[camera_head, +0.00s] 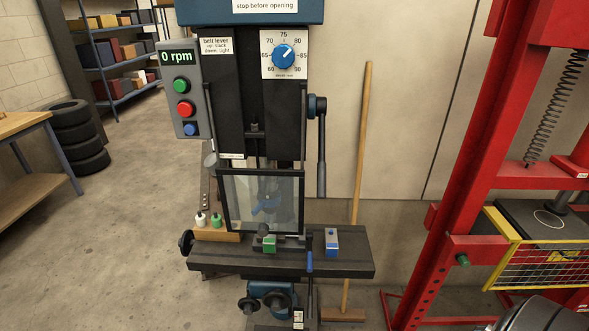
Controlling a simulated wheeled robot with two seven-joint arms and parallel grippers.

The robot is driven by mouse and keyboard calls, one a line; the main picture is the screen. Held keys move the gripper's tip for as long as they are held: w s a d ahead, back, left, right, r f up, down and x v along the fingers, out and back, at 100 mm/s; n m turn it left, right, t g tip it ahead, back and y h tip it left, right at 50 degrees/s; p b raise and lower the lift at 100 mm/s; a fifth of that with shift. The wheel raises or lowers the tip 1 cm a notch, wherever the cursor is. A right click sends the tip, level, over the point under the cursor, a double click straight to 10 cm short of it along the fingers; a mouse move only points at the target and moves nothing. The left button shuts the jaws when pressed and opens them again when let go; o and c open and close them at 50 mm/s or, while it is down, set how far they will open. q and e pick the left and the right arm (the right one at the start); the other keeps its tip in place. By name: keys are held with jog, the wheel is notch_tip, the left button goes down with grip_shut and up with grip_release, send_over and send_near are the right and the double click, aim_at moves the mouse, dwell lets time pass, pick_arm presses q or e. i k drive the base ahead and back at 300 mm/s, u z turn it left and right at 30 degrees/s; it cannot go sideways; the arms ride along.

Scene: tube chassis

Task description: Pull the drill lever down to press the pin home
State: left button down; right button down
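A drill press (225,90) stands in the middle of the view. On its right side a dark lever (321,160) hangs straight down from a blue hub (317,106). A clear guard (240,205) in a dark frame covers the spindle area above the table (340,262). Behind and below it, a small green piece (269,243) sits at the middle of the table, with dark parts around it. I cannot make out the pin for certain. Neither of my grippers is in view.
A blue-and-white block (331,243) lies on the table's right. A blue-handled lever (309,262) stands at its front edge. Small bottles (208,220) sit on the left. A broom (360,150) leans behind. A red press frame (450,170) with a yellow guard fills the right.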

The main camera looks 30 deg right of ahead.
aim_at(321, 112)
jog(key=u, duration=1.5)
jog(key=i, duration=2)
jog(key=z, duration=3.55)
jog(key=i, duration=0.5)
jog(key=z, duration=0.1)
